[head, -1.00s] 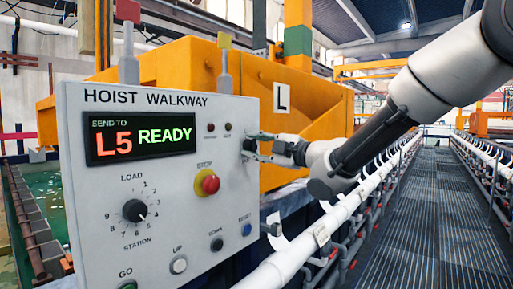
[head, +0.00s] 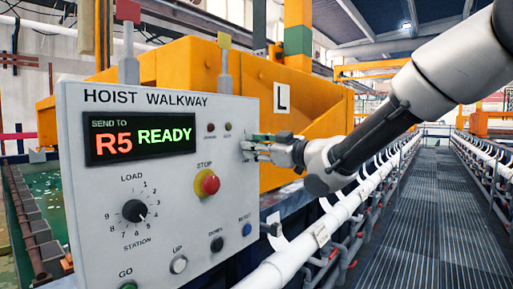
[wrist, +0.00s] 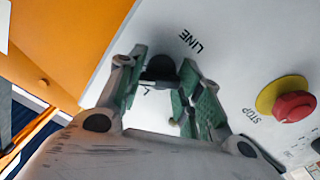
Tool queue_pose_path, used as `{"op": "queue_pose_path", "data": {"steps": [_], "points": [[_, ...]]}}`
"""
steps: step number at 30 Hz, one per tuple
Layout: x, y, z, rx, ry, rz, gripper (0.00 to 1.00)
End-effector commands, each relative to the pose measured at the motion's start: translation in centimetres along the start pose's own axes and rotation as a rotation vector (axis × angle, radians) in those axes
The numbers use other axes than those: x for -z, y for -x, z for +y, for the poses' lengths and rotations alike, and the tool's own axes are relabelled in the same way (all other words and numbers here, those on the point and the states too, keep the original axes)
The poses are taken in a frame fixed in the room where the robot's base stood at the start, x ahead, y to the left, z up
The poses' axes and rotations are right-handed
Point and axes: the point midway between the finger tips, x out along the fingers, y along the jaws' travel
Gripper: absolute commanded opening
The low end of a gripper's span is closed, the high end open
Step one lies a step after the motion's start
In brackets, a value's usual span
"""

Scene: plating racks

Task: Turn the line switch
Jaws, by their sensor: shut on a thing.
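The line switch is a black knob (wrist: 160,68) on the light grey control panel (head: 240,215), beside the word LINE in the wrist view. My gripper (wrist: 159,72) has its green-padded fingers on either side of the knob and is shut on it. In the head view my gripper (head: 258,149) reaches the panel's upper right from the right and mostly hides the switch. The panel's display (head: 140,138) reads SEND TO R5 READY.
A red stop button (head: 208,183) on a yellow base sits near the switch; it also shows in the wrist view (wrist: 294,106). The load station dial (head: 134,211) and push buttons are lower. A white pipe (head: 325,232) runs under my arm beside the grated walkway (head: 415,215).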

Motion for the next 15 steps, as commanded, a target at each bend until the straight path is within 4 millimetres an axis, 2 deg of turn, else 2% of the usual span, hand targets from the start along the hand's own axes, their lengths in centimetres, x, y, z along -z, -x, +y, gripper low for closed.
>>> {"op": "queue_pose_path", "data": {"steps": [15], "points": [[-0.45,0.03,-0.33,0.005,-0.088,-0.015,0.11]]}}
